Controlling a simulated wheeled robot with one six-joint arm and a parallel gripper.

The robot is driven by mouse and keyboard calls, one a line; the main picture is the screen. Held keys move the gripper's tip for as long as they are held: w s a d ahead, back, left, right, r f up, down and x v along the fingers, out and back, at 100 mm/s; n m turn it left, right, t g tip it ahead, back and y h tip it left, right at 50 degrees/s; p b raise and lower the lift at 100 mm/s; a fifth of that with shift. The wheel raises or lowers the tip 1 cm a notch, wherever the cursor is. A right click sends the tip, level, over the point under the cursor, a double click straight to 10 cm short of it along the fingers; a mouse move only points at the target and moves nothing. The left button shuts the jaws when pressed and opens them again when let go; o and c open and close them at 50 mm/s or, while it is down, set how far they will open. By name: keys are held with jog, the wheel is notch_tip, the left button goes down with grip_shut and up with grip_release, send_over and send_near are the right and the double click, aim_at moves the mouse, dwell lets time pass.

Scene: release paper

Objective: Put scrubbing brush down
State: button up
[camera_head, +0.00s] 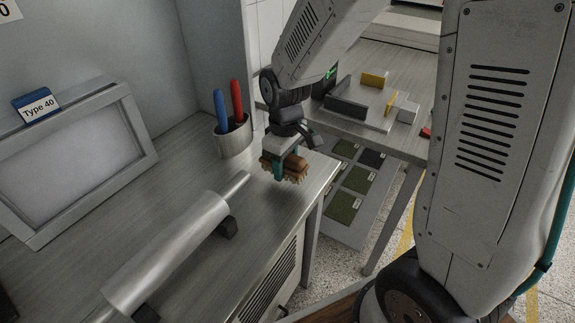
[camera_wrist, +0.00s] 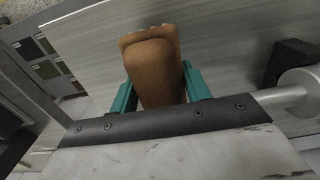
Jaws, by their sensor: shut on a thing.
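A brown scrubbing brush (camera_head: 294,166) with pale bristles is in my gripper (camera_head: 283,163), at the right end of the metal workbench (camera_head: 170,225). My gripper's teal fingers are shut on the brush's sides. The bristles face down, close to the bench top. I cannot tell whether they touch it. In the wrist view the brush's brown back (camera_wrist: 155,72) fills the space between the teal fingers (camera_wrist: 158,95), with the bench surface behind it.
A metal roller (camera_head: 165,255) lies on black supports at the front of the bench. A cup (camera_head: 233,137) with blue and red handles stands behind the brush. A framed panel (camera_head: 75,165) leans at left. The bench's right edge is close to the brush.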

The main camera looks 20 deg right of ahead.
aim_at(288, 169)
jog(key=shift+w+d+f, duration=0.2)
jog(key=shift+w+d, duration=0.75)
jog(key=shift+w, duration=0.3)
notch_tip(288, 169, down, 2)
jog(key=shift+f, duration=0.5)
jog(key=shift+f, duration=0.1)
jog(key=shift+f, duration=0.45)
